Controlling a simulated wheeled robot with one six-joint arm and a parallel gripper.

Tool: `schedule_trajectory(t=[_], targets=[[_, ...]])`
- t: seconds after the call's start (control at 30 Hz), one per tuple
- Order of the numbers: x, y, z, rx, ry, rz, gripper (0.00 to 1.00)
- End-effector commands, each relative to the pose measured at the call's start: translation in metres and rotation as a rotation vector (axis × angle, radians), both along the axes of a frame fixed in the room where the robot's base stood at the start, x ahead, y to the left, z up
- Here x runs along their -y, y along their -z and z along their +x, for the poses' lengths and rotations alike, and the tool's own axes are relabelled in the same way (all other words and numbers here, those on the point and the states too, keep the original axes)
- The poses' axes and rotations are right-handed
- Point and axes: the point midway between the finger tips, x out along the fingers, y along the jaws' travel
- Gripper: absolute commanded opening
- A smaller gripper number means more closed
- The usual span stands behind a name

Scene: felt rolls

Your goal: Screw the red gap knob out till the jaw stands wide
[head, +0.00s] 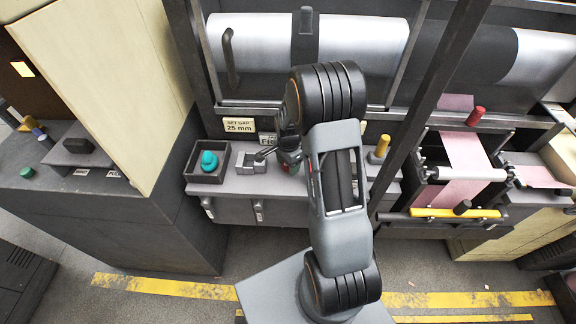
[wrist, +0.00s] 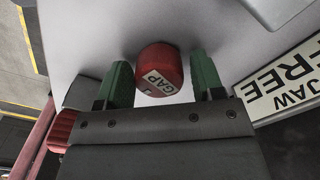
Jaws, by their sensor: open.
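The red gap knob (wrist: 160,68) is a short round cylinder with a white label reading GAP, in the upper middle of the wrist view. My gripper (wrist: 162,84) is open, with one green finger on each side of the knob. A narrow gap shows between each finger and the knob, so neither appears to grip it. In the head view my gripper (head: 288,160) is low over the grey bench, and my arm hides most of it and the knob. The opening of the jaw cannot be made out.
A sign reading JAW FREE (wrist: 285,85) lies right of the knob. A SET GAP 25 mm sign (head: 239,125) stands above the bench. A dark tray (head: 190,174) with a teal piece (head: 209,160) sits left; a yellow knob (head: 382,147) stands right.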

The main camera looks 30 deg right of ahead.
Motion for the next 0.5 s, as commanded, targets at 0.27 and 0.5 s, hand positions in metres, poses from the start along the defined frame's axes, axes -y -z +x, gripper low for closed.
schedule_trajectory(t=[0.27,0.5], targets=[[-0.0001,0.0006,0.0002,0.000,-0.121,0.000,0.61],[-0.0004,0.0006,0.0004,0.000,-0.428,0.000,0.61]])
